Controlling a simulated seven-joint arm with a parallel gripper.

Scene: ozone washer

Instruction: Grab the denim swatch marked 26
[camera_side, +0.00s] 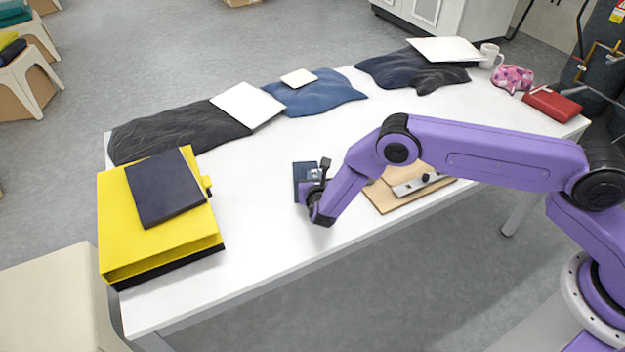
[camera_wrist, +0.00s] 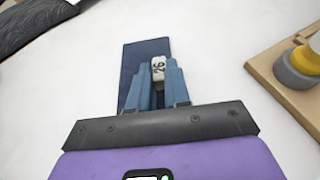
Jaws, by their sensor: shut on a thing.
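The dark blue denim swatch (camera_wrist: 143,55) lies on the white table, with a small white tag (camera_wrist: 158,68) on it reading 26. In the side view the swatch (camera_side: 302,172) shows near the table's middle, partly hidden by my arm. My gripper (camera_wrist: 161,78) points down at the swatch, with its two fingers on either side of the tag. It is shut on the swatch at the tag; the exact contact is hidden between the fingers. In the side view my gripper (camera_side: 317,186) is low over the table at the swatch's right edge.
A wooden board (camera_side: 384,197) with a metal fixture lies close to the right. A yellow box (camera_side: 150,225) with a dark flat piece (camera_side: 164,187) on top stands at left. Dark garments (camera_side: 175,130) and blue jeans (camera_side: 318,93) with white cards line the back. White table between is clear.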

